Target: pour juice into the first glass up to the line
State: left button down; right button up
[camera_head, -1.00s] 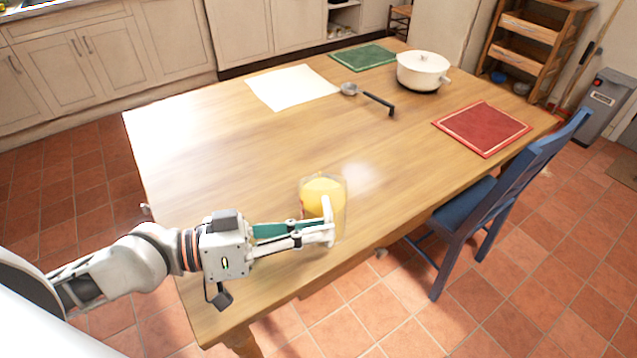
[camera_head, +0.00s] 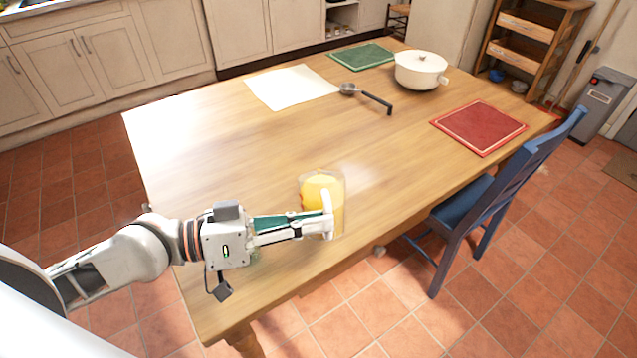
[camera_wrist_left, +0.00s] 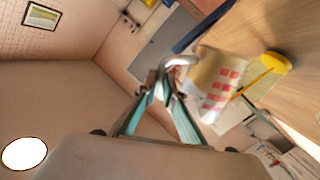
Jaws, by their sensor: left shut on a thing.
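A clear jug (camera_head: 336,220) with yellow juice (camera_head: 320,190) is at the near part of the wooden table (camera_head: 230,150). My left gripper (camera_head: 326,214) is shut on its white handle. In the left wrist view the jug (camera_wrist_left: 213,85) shows red marks on its side, and the gripper fingers (camera_wrist_left: 165,80) meet at the handle. A thin yellow streak and a bright yellow patch (camera_wrist_left: 276,63) lie beyond the jug there; I cannot tell whether they are inside it. A faint clear shape (camera_head: 256,257) shows just below my wrist, mostly hidden. No fill line is readable. My right gripper is out of view.
A ladle (camera_head: 370,97), a white pot (camera_head: 421,70), a pale sheet (camera_head: 291,87), a green mat (camera_head: 361,57) and a red mat (camera_head: 479,127) lie farther back. A blue chair (camera_head: 505,185) stands at the right edge. The table's middle is clear.

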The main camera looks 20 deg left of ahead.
aim_at(313, 196)
pick_arm(q)
jog(key=shift+w+a+r+n+p, duration=0.3)
jog(key=shift+w+r+n+p, duration=0.2)
jog(key=shift+w+r+p, duration=0.3)
dwell(1.5)
jog(key=shift+r, duration=0.25)
jog(key=shift+w+a+r+n+g+p, duration=0.25)
jog(key=shift+w+r+n+p, duration=0.2)
jog(key=shift+r+n+p, duration=0.3)
dwell(1.8)
